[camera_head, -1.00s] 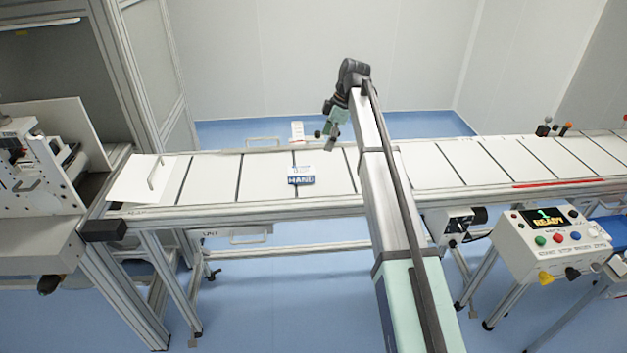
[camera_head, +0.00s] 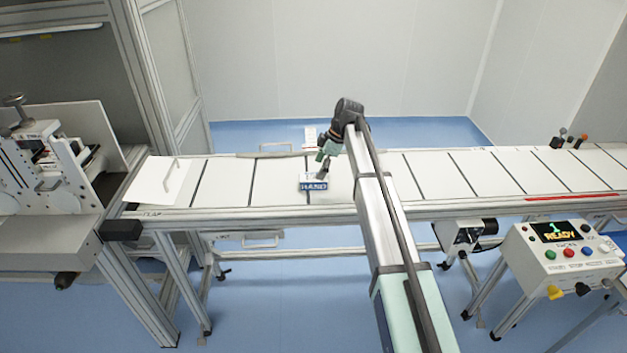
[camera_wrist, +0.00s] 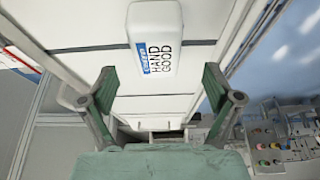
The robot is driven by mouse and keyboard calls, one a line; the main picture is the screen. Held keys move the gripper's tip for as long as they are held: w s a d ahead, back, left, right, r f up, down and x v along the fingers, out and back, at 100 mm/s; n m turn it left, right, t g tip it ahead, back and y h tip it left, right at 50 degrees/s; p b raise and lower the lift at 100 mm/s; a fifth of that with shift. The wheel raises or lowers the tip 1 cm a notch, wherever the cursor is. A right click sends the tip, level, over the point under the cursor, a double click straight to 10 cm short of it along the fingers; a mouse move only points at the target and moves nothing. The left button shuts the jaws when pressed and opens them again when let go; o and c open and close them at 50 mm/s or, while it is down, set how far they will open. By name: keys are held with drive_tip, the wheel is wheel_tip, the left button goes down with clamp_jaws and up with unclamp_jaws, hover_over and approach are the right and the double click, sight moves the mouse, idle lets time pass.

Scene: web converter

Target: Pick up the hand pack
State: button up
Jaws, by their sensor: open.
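I cannot tell the exact height of the fingers above the belt.
A white machine (camera_head: 45,165) stands at the conveyor's left end, beside a white flap (camera_head: 160,182). A control box (camera_head: 562,250) reading READY stands at the front right. The belt left and right of the pack is clear.

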sight(314, 176)
drive_tip(key=shift+p+x, duration=1.15)
drive_tip(key=shift+x, duration=1.25)
drive_tip(key=shift+w+a+f, duration=0.15)
drive_tip(key=shift+f, duration=0.05)
drive_tip(key=shift+f, duration=0.25)
drive_tip(key=c, duration=1.3)
